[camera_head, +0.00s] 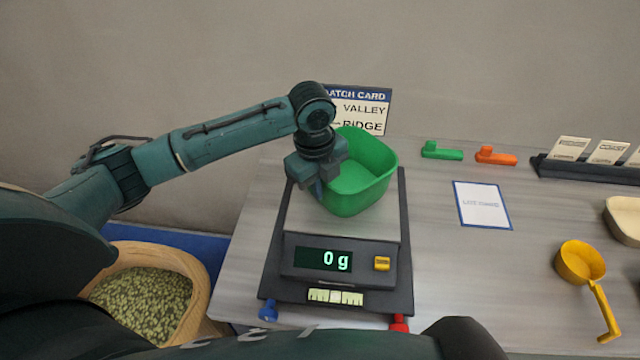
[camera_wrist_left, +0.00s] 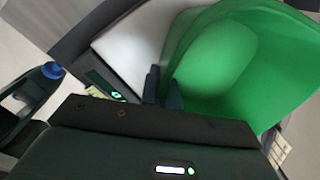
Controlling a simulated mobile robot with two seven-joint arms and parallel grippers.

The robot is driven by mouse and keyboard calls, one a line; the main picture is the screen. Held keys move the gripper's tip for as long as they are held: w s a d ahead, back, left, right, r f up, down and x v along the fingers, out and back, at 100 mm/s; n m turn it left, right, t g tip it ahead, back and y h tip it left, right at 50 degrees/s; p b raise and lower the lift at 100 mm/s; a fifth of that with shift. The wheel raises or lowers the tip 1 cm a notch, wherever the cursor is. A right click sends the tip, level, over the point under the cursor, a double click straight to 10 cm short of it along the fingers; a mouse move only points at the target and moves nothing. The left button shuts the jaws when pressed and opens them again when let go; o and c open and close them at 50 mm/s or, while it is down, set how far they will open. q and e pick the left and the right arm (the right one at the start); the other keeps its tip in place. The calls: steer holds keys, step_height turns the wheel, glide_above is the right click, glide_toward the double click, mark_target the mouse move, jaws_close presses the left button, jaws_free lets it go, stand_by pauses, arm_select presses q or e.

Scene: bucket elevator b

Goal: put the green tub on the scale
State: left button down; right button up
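The green tub (camera_head: 377,187) is upright and looks empty in the head view, over the back right part of the scale's plate. My left gripper (camera_head: 318,193) is at the tub's left wall. In the left wrist view its two fingers (camera_wrist_left: 163,88) are close together, with the wall of the tub (camera_wrist_left: 225,70) between them. The scale (camera_head: 300,222) has a pale plate, and its display reads 0 g. I cannot tell whether the tub's base touches the plate. My right gripper is not in view.
A batch card (camera_head: 365,108) stands behind the tub. Green (camera_head: 441,151) and orange (camera_head: 495,156) clips, a blue-edged card (camera_head: 482,205), a yellow scoop (camera_head: 580,262) and a card rack (camera_head: 585,170) lie to the right. A sack of green pellets (camera_head: 145,300) stands at lower left.

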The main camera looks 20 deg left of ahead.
arm_select(q)
steer(key=shift+f, duration=0.15)
steer(key=c, duration=1.6)
jaws_free()
steer(key=shift+c, duration=0.2)
step_height(320, 180, up, 12)
steer(key=s+b, duration=0.1)
steer(key=shift+a, duration=0.25)
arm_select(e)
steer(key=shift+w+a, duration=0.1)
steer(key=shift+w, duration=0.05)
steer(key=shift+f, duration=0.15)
